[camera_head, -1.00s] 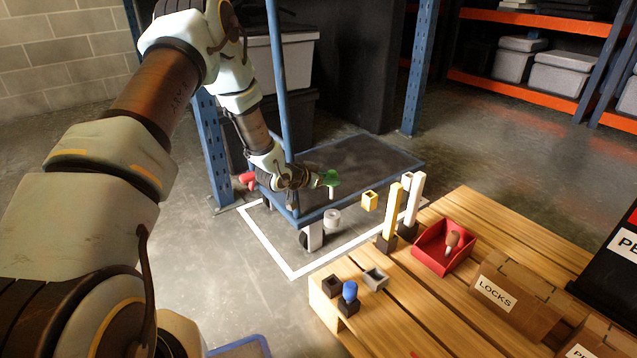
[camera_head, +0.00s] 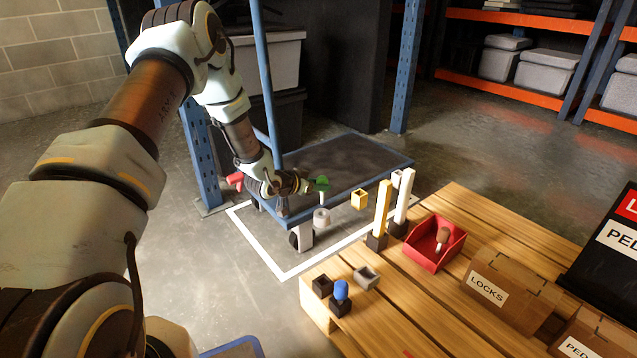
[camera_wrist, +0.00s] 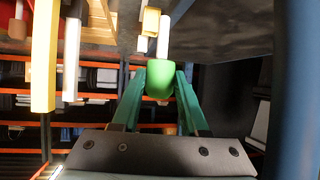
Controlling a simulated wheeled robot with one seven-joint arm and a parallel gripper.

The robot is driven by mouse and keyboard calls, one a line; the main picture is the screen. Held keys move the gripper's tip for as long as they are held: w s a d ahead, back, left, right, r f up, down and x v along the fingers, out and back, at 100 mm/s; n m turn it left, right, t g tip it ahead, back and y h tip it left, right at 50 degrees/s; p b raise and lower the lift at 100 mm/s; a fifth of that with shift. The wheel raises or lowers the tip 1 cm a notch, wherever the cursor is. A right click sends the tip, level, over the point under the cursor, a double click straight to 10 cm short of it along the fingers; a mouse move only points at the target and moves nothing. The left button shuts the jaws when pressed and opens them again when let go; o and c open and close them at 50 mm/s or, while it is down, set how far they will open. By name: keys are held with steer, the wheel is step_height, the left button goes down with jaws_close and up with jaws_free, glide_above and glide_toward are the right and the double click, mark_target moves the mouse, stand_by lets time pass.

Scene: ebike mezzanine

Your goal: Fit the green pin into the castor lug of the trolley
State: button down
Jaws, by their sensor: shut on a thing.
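My gripper (camera_head: 308,184) is shut on the green pin (camera_head: 322,184), whose pale shaft points down. In the wrist view the green head (camera_wrist: 160,82) sits between the two fingertips, with the white shaft (camera_wrist: 164,36) beyond it. The blue trolley (camera_head: 385,165) stands on the floor behind the pallet. A pale ring-shaped lug (camera_head: 321,217) shows at its near corner, beside the white castor bracket (camera_head: 305,236). The pin's shaft is just above this ring in the head view; whether its tip touches or enters it, I cannot tell.
A yellow post (camera_head: 382,212) with a yellow socket and a white post (camera_head: 403,197) stand close on the right, on the wooden pallet (camera_head: 440,310). A red bin (camera_head: 435,255), a blue-topped pin (camera_head: 341,290) and boxes are there too. A red handle (camera_head: 236,180) is left of my gripper.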

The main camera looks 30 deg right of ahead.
mark_target(318, 216)
steer(key=shift+f+b, duration=0.65)
steer(key=shift+f, duration=0.85)
steer(key=shift+f+b, duration=1.65)
steer(key=shift+f, duration=1.65)
stand_by(0.6)
steer(key=shift+c, duration=1.7)
jaws_free()
steer(key=p+v, duration=0.4)
steer(key=v, duration=0.7)
